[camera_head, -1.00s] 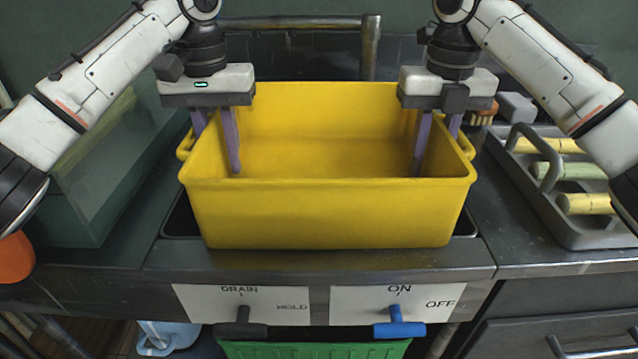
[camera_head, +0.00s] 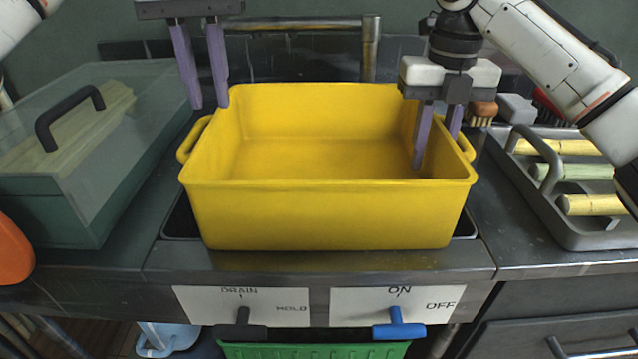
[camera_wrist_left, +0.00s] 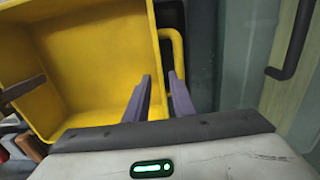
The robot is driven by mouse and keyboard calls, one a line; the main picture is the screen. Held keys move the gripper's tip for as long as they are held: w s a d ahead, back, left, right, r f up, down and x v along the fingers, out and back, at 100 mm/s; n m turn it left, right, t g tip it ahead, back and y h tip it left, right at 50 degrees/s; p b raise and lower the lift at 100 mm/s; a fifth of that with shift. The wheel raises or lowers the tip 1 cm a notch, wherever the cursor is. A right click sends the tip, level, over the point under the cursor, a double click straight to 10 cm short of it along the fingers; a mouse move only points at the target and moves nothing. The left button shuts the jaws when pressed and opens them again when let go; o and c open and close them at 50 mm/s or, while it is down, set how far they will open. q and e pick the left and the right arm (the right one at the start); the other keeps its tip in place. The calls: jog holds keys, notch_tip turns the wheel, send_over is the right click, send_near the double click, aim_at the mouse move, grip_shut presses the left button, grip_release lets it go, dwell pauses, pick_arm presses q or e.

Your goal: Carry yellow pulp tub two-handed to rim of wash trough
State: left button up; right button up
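The yellow pulp tub (camera_head: 320,215) stands level and looks empty in the head view, over the dark opening of the wash trough (camera_head: 182,218). I cannot tell whether it rests on the rim or inside the opening. My left gripper (camera_head: 208,106) is open and empty, its fingers apart above the tub's left rear rim near the left handle. The left wrist view shows its fingers (camera_wrist_left: 158,98) apart beside the tub's wall (camera_wrist_left: 85,70) and handle. My right gripper (camera_head: 436,155) straddles the right wall, one finger inside and one outside; its fingers look spread.
A lidded glass-like box (camera_head: 85,185) stands left. A grey tray (camera_head: 575,225) with cane pieces stands right, with brushes (camera_head: 484,110) behind. DRAIN (camera_head: 242,318) and ON/OFF (camera_head: 398,320) levers are on the front panel. A green crate (camera_head: 315,350) is below.

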notch_tip(320, 180, up, 11)
jog(key=shift+f, duration=0.2)
dwell(0.3)
